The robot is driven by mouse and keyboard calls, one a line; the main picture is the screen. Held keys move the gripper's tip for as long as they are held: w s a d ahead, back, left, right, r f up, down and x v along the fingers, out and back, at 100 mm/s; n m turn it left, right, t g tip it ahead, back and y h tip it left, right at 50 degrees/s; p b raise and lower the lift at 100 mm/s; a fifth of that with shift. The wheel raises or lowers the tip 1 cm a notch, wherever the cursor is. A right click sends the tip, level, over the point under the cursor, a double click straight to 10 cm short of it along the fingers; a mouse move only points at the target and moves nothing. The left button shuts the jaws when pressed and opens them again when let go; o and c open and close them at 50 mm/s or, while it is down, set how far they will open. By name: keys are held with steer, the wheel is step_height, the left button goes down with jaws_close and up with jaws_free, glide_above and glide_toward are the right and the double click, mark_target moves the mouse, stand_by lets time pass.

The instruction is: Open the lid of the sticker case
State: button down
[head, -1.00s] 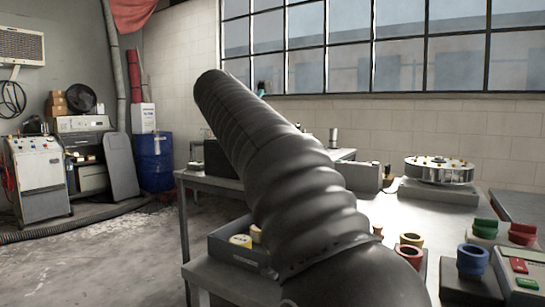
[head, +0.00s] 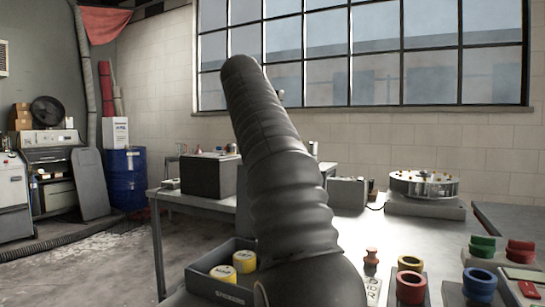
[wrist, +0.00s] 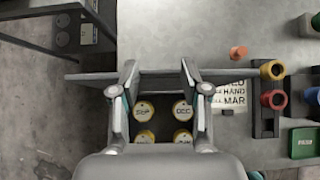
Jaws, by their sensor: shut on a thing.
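The sticker case (head: 203,284) is a dark open-topped tray at the table's near left edge. It holds yellow-rimmed rolls, two of them clear of my arm in the head view. In the wrist view several rolls, some marked SEP and DEC, lie below and between my fingers. My gripper (wrist: 158,68) is over the case's far side. A thin grey strip (wrist: 230,76) crosses at the fingertips and reaches past both fingers; it looks like the lid seen edge-on. The fingers appear closed on it, though the contact is partly hidden. In the head view my arm hides the gripper.
Right of the case stand an orange peg (wrist: 238,53), a printed card (wrist: 231,98), and red (head: 410,288) and blue (head: 479,284) cups on stands. A dark box (head: 208,175) sits on the back table.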

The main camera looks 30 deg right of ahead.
steer(key=shift+w+d+r, duration=0.1)
steer(key=shift+w+d, duration=0.1)
steer(key=shift+d, duration=0.05)
stand_by(0.3)
steer(key=c, duration=0.6)
jaws_free()
steer(key=shift+d, duration=0.1)
steer(key=shift+o, duration=0.2)
steer(key=s+a+r, duration=0.3)
steer(key=s+a, duration=0.6)
steer(key=a, duration=0.3)
steer(key=shift+a+r, duration=0.2)
steer(key=shift+r, duration=0.1)
steer(key=shift+s, duration=0.1)
